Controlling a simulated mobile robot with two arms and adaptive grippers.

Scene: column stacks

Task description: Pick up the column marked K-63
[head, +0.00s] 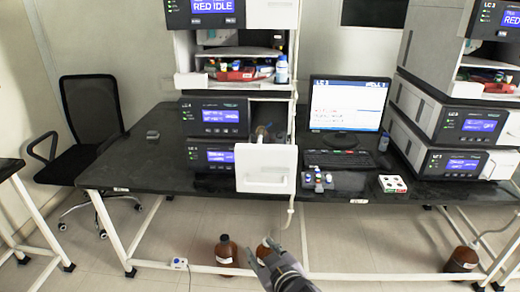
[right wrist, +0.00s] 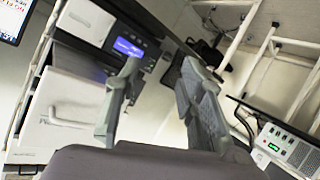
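I cannot read a K-63 mark anywhere, and no column can be picked out for certain. In the head view, the left instrument stack (head: 214,117) stands on the dark bench, with a white door panel (head: 266,168) swung out at its front. A small round brownish part (head: 262,131) shows above that door; I cannot tell what it is. My right gripper (head: 262,252) is in front of and below the bench edge, apart from the stack. In the right wrist view its fingers (right wrist: 162,70) are spread with nothing between them. My left gripper is out of view.
A small rack with vials (head: 318,180), a white tray (head: 393,184), a keyboard (head: 345,160) and a monitor (head: 346,104) are on the bench (head: 150,170). Another instrument stack (head: 430,110) stands right. Brown bottles (head: 226,252) stand on the floor. A chair (head: 92,115) is at left.

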